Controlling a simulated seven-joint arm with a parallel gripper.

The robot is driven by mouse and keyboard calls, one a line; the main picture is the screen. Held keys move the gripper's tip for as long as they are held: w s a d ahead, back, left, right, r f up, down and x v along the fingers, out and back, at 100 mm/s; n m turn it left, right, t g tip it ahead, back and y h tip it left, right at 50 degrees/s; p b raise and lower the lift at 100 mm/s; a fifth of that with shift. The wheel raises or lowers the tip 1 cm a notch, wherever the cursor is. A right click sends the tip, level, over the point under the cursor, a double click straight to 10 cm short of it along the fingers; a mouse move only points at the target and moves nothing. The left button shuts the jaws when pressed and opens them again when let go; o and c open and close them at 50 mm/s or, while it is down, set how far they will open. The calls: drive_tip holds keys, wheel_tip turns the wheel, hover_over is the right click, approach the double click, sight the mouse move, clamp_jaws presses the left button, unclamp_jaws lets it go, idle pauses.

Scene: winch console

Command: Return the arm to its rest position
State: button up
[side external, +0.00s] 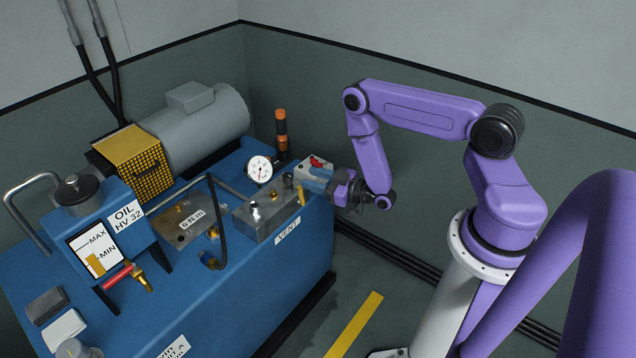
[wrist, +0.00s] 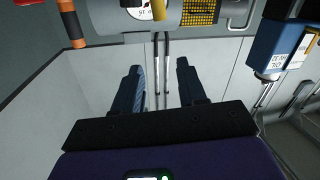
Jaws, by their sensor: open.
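My purple arm reaches over from the right in the side view. Its gripper (side external: 316,180) is at the right end of the blue winch console (side external: 300,244), close to a pale box with a red part (side external: 317,162). In the side view I cannot tell whether it touches the box. In the wrist view my gripper (wrist: 160,78) has its two dark fingers spread apart, with nothing between them but the wall and pipes behind. No marker of the rest position shows.
The console carries a round gauge (side external: 259,169), an orange-black stack lamp (side external: 282,132), a grey motor (side external: 205,125), a metal valve block (side external: 265,215) and an oil tank (side external: 105,232). The floor between console and arm base has a yellow stripe (side external: 354,325).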

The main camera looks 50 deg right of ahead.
drive_tip(key=w+a+r+n+g+y, duration=0.1)
drive_tip(key=w+a+r+n+g, duration=0.15)
drive_tip(key=a, duration=0.35)
drive_tip(key=w+a+r+n+g+y, duration=0.1)
drive_tip(key=w+a+r+g, duration=0.15)
drive_tip(key=a, duration=0.45)
drive_tip(key=s+a+r+n+g, duration=0.2)
drive_tip(key=s+a+r+g, duration=0.3)
drive_tip(key=s+a+r, duration=0.25)
drive_tip(key=s+r+n+g+h, duration=0.15)
drive_tip(key=s+r+g, duration=0.4)
drive_tip(key=s, duration=0.85)
drive_tip(key=s+d+r+h, duration=0.2)
drive_tip(key=s+d+r, duration=0.1)
drive_tip(key=s, duration=0.3)
drive_tip(key=s+d+r+n+g+h, duration=0.1)
drive_tip(key=s+d+r, duration=0.2)
drive_tip(key=s, duration=0.4)
drive_tip(key=shift+d+r+h, duration=0.35)
drive_tip(key=shift+d+r, duration=0.05)
drive_tip(key=shift+d, duration=0.35)
drive_tip(key=shift+g, duration=0.25)
drive_tip(key=shift+c, duration=0.2)
